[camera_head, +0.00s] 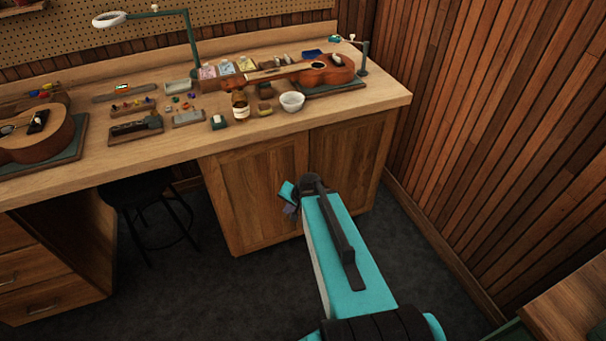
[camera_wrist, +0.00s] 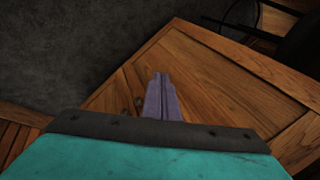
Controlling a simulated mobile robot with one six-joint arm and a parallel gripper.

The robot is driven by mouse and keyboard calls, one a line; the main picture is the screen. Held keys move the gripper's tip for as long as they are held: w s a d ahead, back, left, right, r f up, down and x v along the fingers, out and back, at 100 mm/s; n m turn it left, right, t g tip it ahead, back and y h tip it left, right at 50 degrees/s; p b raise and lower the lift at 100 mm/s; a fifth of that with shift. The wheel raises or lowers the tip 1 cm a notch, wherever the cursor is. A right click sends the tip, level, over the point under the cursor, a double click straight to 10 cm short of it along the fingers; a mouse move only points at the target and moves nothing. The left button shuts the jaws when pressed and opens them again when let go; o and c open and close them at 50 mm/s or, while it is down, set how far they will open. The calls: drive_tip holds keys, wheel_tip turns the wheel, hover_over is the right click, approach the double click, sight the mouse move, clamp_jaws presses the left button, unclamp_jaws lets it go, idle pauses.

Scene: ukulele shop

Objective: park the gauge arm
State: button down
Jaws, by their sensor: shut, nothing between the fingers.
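What looks like the gauge arm (camera_head: 350,42) is a thin dark arm on a green post (camera_head: 363,62) at the bench's right end. It reaches left from the post, with a small teal piece (camera_head: 335,39) at its free end, near or over the ukulele (camera_head: 308,75) on its green mat. Whether it touches the ukulele I cannot tell. My gripper (camera_head: 289,209) is low in front of the bench cabinet, well below and apart from the gauge arm. In the wrist view, its two purple-grey fingers (camera_wrist: 163,96) are together and empty, before a wooden panel.
The bench top (camera_head: 375,106) holds a white bowl (camera_head: 292,101), a brown jar (camera_head: 240,106), small trays and a magnifier lamp (camera_head: 190,45). A second ukulele (camera_head: 35,140) lies at left. A slatted wall (camera_head: 480,120) closes the right side. A stool (camera_head: 140,187) stands under the bench.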

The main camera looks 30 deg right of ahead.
drive_tip(key=s+a+f+n+g, duration=0.6)
drive_tip(key=s+a+f, duration=0.6)
drive_tip(key=s, duration=0.3)
drive_tip(key=s+a+f+n+g, duration=0.1)
drive_tip(key=s+f+n+g, duration=0.1)
drive_tip(key=s, duration=0.6)
drive_tip(key=s+a+f+n+g+h, duration=0.1)
drive_tip(key=s+a+f+n+g, duration=0.1)
drive_tip(key=s, duration=0.7)
drive_tip(key=shift+a+f+n+g, duration=0.2)
drive_tip(key=shift+f+n+g, duration=0.1)
drive_tip(key=shift+n+g, duration=0.15)
drive_tip(key=shift+s, duration=0.1)
